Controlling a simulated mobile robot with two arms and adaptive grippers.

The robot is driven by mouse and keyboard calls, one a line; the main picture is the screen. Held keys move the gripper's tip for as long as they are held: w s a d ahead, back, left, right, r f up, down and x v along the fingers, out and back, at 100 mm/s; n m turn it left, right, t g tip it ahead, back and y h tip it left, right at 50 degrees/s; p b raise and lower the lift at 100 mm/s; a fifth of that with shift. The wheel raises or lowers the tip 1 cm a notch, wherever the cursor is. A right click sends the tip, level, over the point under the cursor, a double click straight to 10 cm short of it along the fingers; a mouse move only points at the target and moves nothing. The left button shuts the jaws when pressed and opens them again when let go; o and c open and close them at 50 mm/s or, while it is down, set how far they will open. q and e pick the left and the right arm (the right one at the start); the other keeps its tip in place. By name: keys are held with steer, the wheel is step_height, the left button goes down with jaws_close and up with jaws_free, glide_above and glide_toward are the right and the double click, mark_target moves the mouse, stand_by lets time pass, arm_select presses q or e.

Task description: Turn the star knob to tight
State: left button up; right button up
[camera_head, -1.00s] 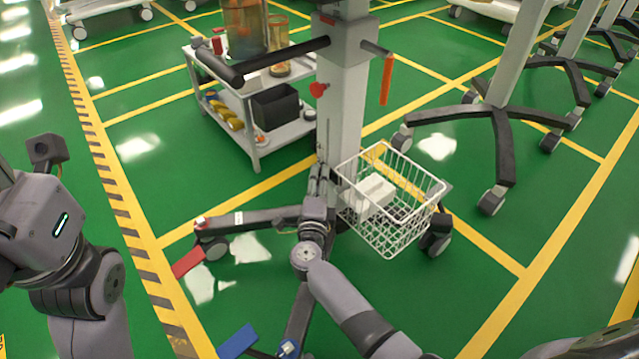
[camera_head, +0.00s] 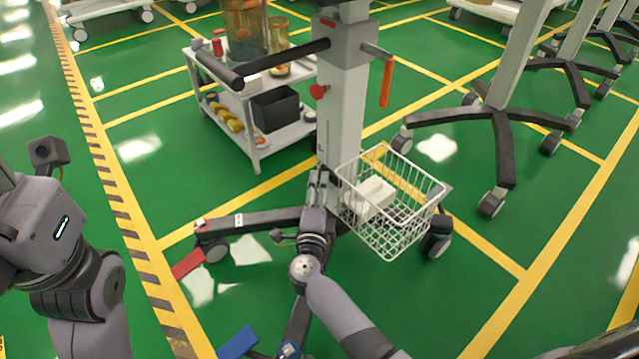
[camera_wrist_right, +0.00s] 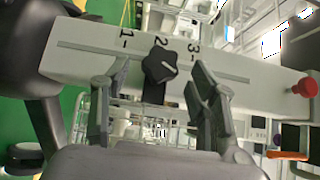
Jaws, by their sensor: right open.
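The black star knob (camera_wrist_right: 160,65) shows in the right wrist view on the pale face of a column, with the marks 1, 2 and 3 beside it. A short light line crosses the knob. My right gripper (camera_wrist_right: 157,84) is open, with one finger on each side of the knob and gaps between fingers and knob. In the head view my right gripper (camera_head: 318,188) is low against the column (camera_head: 340,110), and the star knob cannot be made out there. My left wrist shows at the left edge, but its fingers do not.
A white wire basket (camera_head: 390,215) holding a white box (camera_head: 370,197) hangs right of my right gripper. A red knob (camera_head: 318,91) and an orange handle (camera_head: 387,82) are higher up. Dark wheeled legs (camera_head: 255,220) spread below. A cart (camera_head: 255,140) stands behind left.

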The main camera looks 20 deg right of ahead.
steer(key=v, duration=0.9)
steer(key=shift+s, duration=0.25)
